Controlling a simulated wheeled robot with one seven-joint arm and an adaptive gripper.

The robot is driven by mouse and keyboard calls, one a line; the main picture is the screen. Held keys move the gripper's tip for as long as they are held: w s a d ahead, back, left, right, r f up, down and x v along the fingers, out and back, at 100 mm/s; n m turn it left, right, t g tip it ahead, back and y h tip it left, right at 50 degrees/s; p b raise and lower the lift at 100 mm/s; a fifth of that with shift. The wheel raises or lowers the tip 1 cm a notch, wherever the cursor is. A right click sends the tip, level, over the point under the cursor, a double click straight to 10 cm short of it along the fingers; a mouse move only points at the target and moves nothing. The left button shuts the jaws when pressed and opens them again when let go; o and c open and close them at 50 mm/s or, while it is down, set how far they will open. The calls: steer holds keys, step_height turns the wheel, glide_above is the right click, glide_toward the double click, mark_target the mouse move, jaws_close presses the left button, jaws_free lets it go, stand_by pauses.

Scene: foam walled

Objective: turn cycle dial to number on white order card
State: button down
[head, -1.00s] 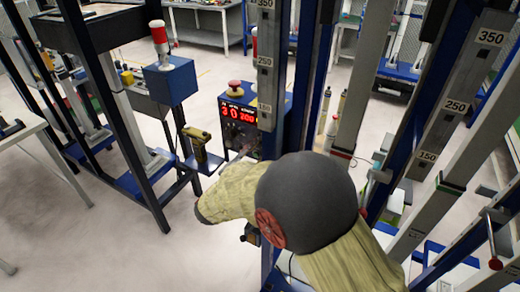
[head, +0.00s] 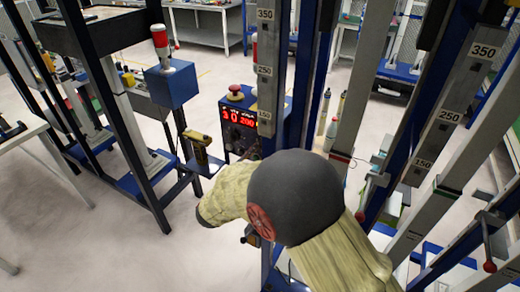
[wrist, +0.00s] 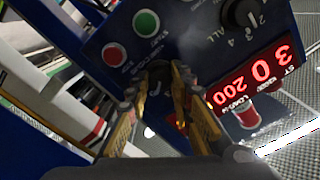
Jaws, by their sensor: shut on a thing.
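The blue-edged control panel (head: 243,135) has a red lit display (head: 238,118). In the wrist view the display (wrist: 250,78) shows 30 and 200, rotated. A black dial (wrist: 240,14) marked 2, 3, 4 and ALL is cut by the top edge. My gripper (wrist: 168,72) is at the panel, apart from that marked dial. Its yellow-and-dark fingers are shut on a dark knob-like part, mostly hidden between the tips; its markings cannot be read. In the head view my arm hides the gripper. I cannot make out a white order card.
Green (wrist: 146,23) and red (wrist: 115,54) buttons lie beside the fingers. A red mushroom button (head: 235,92) tops the panel box. A yellow-brown device (head: 198,147) stands left of it. A blue box with a red lamp (head: 160,38) and tall posts (head: 268,70) crowd around; floor at left is clear.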

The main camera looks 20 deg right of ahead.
steer(key=n+p, duration=0.4)
steer(key=p, duration=0.2)
steer(key=shift+r+n, duration=0.15)
steer(key=shift+n, duration=0.15)
steer(key=shift+n+p, duration=0.9)
steer(key=shift+p, duration=0.1)
steer(key=shift+f, duration=0.2)
steer(key=c, duration=1.7)
jaws_free()
steer(key=shift+o, duration=0.7)
steer(key=shift+a, duration=0.1)
steer(key=v, duration=1.2)
